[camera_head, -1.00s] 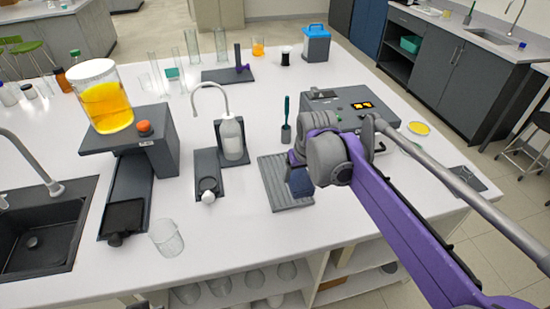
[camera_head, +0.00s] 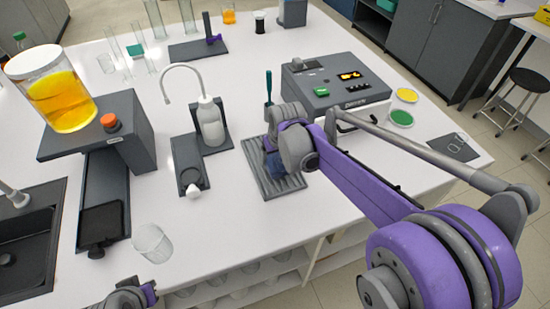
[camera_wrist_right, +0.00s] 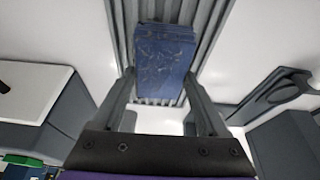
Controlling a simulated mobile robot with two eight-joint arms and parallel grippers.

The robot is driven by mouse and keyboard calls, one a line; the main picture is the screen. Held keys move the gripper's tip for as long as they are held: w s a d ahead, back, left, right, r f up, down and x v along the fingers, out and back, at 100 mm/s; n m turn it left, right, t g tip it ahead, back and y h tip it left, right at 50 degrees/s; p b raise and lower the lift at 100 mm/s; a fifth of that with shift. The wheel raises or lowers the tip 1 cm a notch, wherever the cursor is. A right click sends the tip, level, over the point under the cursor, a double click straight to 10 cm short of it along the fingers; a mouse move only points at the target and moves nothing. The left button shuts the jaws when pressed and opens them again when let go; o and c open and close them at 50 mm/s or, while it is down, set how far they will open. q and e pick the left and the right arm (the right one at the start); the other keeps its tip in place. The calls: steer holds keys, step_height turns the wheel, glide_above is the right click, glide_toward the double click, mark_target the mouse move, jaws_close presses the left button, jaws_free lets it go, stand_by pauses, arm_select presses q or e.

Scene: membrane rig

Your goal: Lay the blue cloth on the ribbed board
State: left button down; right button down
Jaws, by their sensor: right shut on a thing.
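The blue cloth (camera_wrist_right: 165,62) is a folded, dark blue, patterned piece between the two fingers of my right gripper (camera_wrist_right: 162,75), which is shut on it. In the head view the cloth (camera_head: 273,163) is mostly hidden behind my right wrist. The ribbed board (camera_head: 291,184) is a grey grooved plate on the white bench. The cloth is over its middle; I cannot tell whether it touches the ribs. In the wrist view the board (camera_wrist_right: 213,25) spreads beyond the cloth. Part of my left arm shows at the bottom left of the head view; its fingers are not clear.
A white bottle (camera_head: 210,122) on a dark stand is to the left. A green-handled tool (camera_head: 268,88) stands upright behind the board. A glass beaker (camera_head: 152,243) is near the front edge.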

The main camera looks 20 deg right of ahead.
steer(key=shift+f, duration=0.7)
steer(key=shift+f, duration=0.25)
jaws_free()
steer(key=shift+r, duration=0.15)
steer(key=v, duration=1.2)
steer(key=shift+t, duration=0.9)
steer(key=s+a+f, duration=0.1)
steer(key=s+f, duration=0.2)
steer(key=s, duration=0.2)
steer(key=s+a+f, duration=0.2)
steer(key=s+f, duration=0.2)
steer(key=s, duration=0.2)
steer(key=s+a+f, duration=0.2)
steer(key=s+f, duration=0.1)
steer(key=s, duration=0.3)
steer(key=shift+s+f, duration=0.25)
